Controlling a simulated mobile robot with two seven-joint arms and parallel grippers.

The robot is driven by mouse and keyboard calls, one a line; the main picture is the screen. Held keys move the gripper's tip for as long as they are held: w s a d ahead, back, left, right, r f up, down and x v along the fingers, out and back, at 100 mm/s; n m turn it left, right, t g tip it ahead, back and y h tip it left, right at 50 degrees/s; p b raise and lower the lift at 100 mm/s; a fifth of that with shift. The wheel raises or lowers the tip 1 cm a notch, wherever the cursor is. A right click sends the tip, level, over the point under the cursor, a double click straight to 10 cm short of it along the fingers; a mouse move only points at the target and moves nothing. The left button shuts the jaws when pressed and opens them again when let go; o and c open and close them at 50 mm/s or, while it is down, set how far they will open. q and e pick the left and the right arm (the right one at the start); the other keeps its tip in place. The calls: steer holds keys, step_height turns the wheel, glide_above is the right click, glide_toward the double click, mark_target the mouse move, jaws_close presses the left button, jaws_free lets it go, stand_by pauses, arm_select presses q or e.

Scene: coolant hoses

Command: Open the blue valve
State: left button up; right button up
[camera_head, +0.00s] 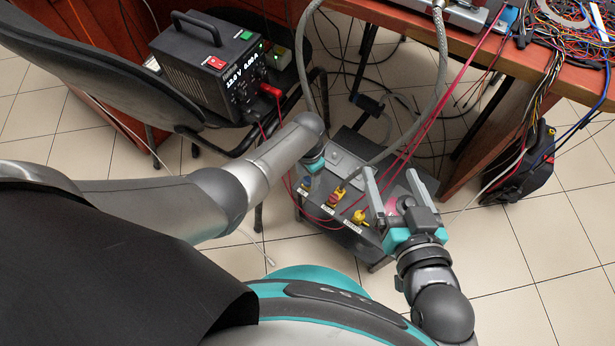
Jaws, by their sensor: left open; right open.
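The blue valve (305,183) is a small blue part at the left end of the front of a dark grey unit (345,240) on the floor. My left gripper (312,168) is right at the blue valve, pointing down; my arm hides most of its fingers, and I cannot tell whether they touch the valve.
A red valve (335,197) and a yellow valve (360,216) sit to the right of the blue one. Grey hoses (441,60) and thin red cables run around the unit. A black power supply (208,65) stands on a chair; a table (480,50) is behind.

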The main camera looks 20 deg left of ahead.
arm_select(q)
steer(key=shift+f+b, duration=0.3)
steer(key=shift+f, duration=0.15)
arm_select(e)
steer(key=shift+s+a+r+t+y, duration=0.15)
steer(key=shift+a+r+t+y, duration=0.3)
steer(key=shift+t, duration=0.15)
arm_select(q)
jaws_close()
